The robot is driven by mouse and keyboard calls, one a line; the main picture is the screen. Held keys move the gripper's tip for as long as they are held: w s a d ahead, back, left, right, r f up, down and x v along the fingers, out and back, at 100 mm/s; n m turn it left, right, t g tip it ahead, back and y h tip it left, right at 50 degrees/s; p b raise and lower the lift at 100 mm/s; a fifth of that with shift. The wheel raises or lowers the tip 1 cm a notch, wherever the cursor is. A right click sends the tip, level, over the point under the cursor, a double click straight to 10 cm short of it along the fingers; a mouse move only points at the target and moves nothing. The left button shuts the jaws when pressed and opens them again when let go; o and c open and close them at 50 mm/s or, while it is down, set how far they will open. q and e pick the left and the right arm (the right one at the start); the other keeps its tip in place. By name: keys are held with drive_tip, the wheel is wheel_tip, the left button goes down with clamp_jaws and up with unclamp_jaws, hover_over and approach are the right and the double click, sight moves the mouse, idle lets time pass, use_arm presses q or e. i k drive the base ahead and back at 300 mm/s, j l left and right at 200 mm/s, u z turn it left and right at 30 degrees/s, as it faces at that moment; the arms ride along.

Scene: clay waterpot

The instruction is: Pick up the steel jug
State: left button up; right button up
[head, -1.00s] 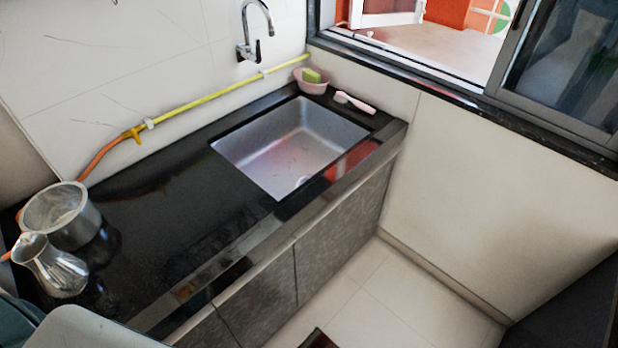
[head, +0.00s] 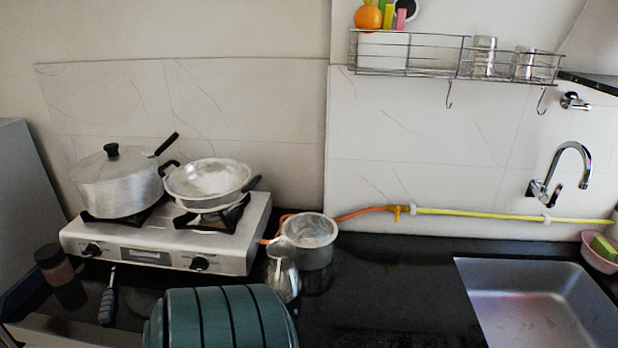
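The steel jug (head: 283,278) stands on the black counter, just right of the stove. It is shiny, with a narrow neck and a wider body. A round metal pot (head: 314,254) is close behind it to the right. The jug's lower left part is hidden by a teal ribbed object in front. Neither of my grippers is in view.
A two-burner stove (head: 150,254) with a lidded pot (head: 118,186) and a pan (head: 208,180) is left. The counter (head: 390,290) is clear between the jug and the sink (head: 530,308). A wire rack (head: 452,58) hangs above.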

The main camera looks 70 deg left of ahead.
sight(283, 276)
drive_tip(key=u, duration=2.35)
drive_tip(key=k+l+z, duration=0.2)
drive_tip(key=l, duration=0.35)
drive_tip(key=i, duration=0.1)
